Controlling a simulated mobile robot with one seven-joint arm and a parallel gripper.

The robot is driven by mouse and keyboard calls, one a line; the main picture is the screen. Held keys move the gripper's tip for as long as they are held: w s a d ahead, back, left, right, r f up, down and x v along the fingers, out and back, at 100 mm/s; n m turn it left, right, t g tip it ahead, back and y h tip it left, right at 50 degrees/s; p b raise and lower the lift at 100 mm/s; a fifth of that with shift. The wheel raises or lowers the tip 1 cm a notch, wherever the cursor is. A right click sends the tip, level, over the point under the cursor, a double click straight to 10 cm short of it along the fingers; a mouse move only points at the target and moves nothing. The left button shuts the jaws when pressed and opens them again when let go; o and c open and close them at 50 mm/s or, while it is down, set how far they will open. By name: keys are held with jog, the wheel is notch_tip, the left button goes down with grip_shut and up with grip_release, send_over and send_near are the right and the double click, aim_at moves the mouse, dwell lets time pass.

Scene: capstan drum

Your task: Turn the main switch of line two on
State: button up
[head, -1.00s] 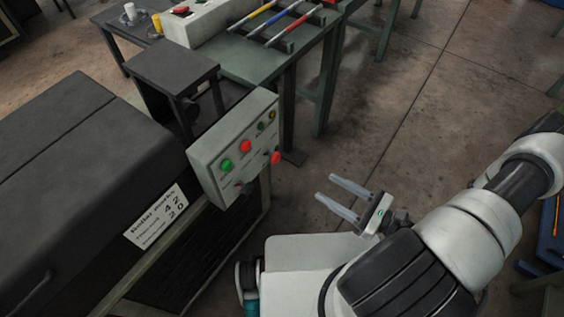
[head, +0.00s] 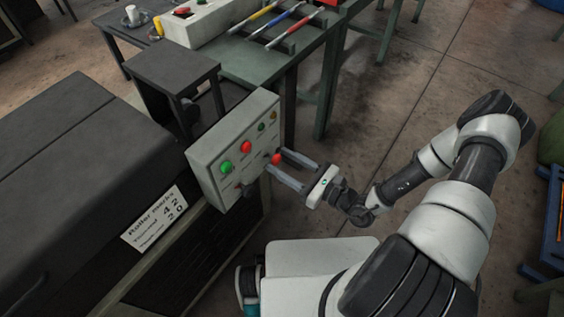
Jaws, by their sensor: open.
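A grey control box (head: 236,150) stands at the end of the dark machine. Its face has a green button (head: 227,168), a red button (head: 246,146), a red knob (head: 277,159) at the right edge and a dark knob (head: 247,190) low down. Small lamps sit at its upper right. The labels are too small to read, so I cannot tell which control is line two's main switch. My gripper (head: 275,160) is open. Its fingertips lie on either side of the red knob in the picture; contact cannot be told.
A green table (head: 240,70) behind carries coloured-handled tools (head: 250,18) and a light box with a red button (head: 190,22). The dark machine (head: 80,150) bears a white label plate (head: 155,218).

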jog(key=shift+w+a, duration=0.2)
jog(key=shift+a, duration=0.05)
jog(key=c, duration=1)
